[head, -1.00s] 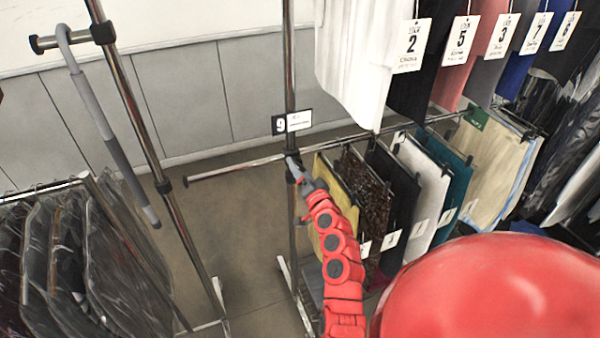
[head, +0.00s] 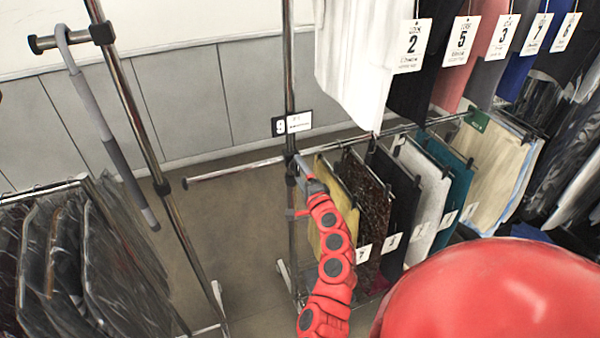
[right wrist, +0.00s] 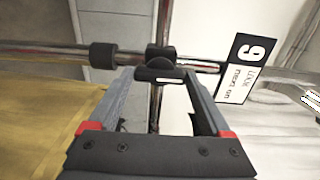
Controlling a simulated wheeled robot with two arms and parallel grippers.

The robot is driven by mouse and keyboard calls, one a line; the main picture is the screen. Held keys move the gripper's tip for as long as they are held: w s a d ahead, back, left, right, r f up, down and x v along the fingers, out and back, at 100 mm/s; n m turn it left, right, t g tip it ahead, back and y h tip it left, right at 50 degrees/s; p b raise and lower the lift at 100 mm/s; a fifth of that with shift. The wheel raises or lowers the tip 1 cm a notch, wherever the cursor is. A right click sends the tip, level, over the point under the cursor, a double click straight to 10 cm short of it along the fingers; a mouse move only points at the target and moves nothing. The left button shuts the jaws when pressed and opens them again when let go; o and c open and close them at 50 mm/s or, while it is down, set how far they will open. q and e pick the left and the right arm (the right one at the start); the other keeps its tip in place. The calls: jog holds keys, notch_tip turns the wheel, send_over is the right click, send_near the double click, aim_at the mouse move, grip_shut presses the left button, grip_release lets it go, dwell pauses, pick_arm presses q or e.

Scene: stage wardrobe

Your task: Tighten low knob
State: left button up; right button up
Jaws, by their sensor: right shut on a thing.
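The low knob (right wrist: 160,76) is a small black knob with a pale bar, on a black clamp where the low rail meets the chrome upright. My right gripper (right wrist: 158,78) has its two grey fingers on either side of it, shut on it, in the right wrist view. In the head view the red right arm reaches up to the upright and my right gripper (head: 299,162) is at the black clamp (head: 291,158); the knob itself is mostly hidden there by the fingers. My left gripper is not in view.
A number 9 tag (head: 292,123) hangs on the upright above the clamp. Yellow cloth (head: 326,200) and other hung garments are close right of the arm. Another chrome post (head: 150,150) stands left. The floor between is clear.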

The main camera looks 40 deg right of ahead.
jog(key=shift+f, duration=0.1)
dwell(0.4)
jog(key=o, duration=1.2)
jog(key=shift+c, duration=0.2)
jog(key=b+v, duration=0.2)
jog(key=v, duration=1.5)
jog(key=shift+s+a, duration=0.15)
jog(key=shift+s, duration=0.05)
